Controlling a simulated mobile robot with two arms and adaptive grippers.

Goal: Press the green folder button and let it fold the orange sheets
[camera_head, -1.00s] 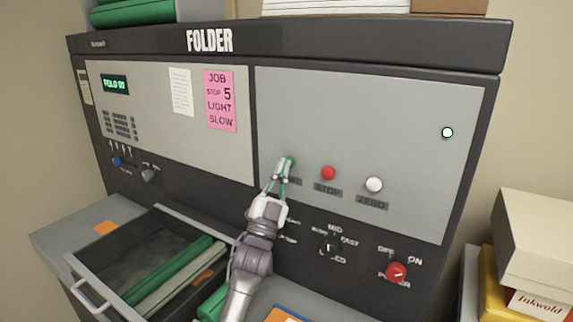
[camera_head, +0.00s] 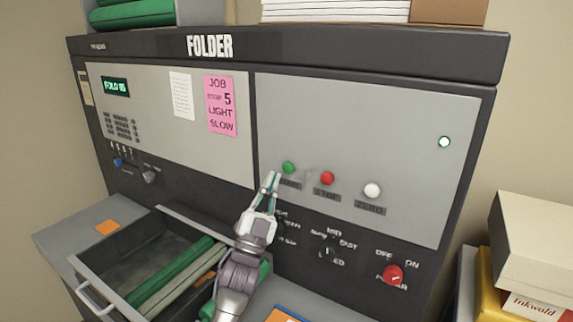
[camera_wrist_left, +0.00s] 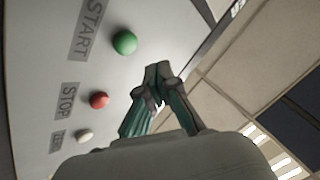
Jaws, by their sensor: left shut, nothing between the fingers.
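The grey folder machine (camera_head: 350,125) fills the head view, and its green START button (camera_head: 288,167) sits on the front panel, left of a red STOP button (camera_head: 327,178) and a white ZERO button (camera_head: 372,190). My left gripper (camera_head: 271,178) is shut and empty, its tips just left of and below the green button. In the left wrist view the green button (camera_wrist_left: 124,43) stands apart from the fingertips (camera_wrist_left: 158,72). Orange sheets (camera_head: 280,315) show in part at the bottom edge, and a small orange piece (camera_head: 107,226) lies on the left ledge. My right gripper is not seen.
An open drawer (camera_head: 83,262) with green and pale rolls (camera_head: 172,272) juts out at lower left. A pink note (camera_head: 220,105) reads job, stop 5, light, slow. The red power knob (camera_head: 393,275) is at lower right, with boxes (camera_head: 540,240) beside the machine.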

